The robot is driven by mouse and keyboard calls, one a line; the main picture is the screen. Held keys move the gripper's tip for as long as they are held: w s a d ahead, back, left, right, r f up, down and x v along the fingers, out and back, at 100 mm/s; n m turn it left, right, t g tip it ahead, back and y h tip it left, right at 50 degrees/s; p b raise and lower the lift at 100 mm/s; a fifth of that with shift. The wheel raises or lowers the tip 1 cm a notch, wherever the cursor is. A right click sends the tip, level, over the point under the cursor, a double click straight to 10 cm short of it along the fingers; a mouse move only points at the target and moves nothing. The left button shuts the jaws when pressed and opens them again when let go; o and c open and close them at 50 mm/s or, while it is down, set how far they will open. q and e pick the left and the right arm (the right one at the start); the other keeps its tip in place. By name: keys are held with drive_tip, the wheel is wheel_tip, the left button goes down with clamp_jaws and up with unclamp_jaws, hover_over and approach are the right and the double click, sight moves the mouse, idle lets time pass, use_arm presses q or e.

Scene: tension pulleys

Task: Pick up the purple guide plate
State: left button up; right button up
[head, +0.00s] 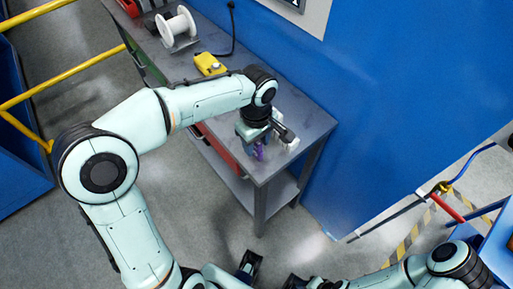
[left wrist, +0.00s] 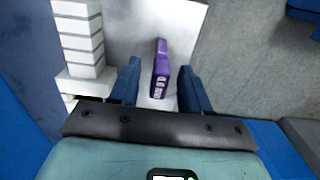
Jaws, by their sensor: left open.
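The purple guide plate (left wrist: 161,66) stands or lies on the grey table top between the two blue fingers of my left gripper (left wrist: 159,84), in the left wrist view. It has small pale openings in its near end. There is a visible gap to each finger. In the head view, my left gripper (head: 255,146) is low over the near right corner of the table, and a bit of the purple plate (head: 260,153) shows by its fingers. The gripper is open and empty; contact cannot be told. My right gripper is not clearly in view.
A white stepped part (left wrist: 84,32) stands close left of the fingers in the left wrist view. The grey table (head: 312,118) also holds a yellow box (head: 209,64) and a white spool (head: 178,27). A blue wall (head: 390,90) rises behind it.

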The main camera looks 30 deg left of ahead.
use_arm(q)
drive_tip(key=shift+f, duration=1.45)
clamp_jaws()
use_arm(e)
drive_tip(key=shift+f, duration=0.15)
use_arm(q)
wheel_tip(320, 180, up, 20)
drive_tip(key=p, duration=0.3)
drive_tip(key=shift+p, duration=0.4)
use_arm(e)
drive_tip(key=r, duration=0.1)
drive_tip(key=w+r, duration=0.1)
drive_tip(key=r, duration=0.2)
drive_tip(key=shift+w+r, duration=0.15)
drive_tip(key=shift+w, duration=0.25)
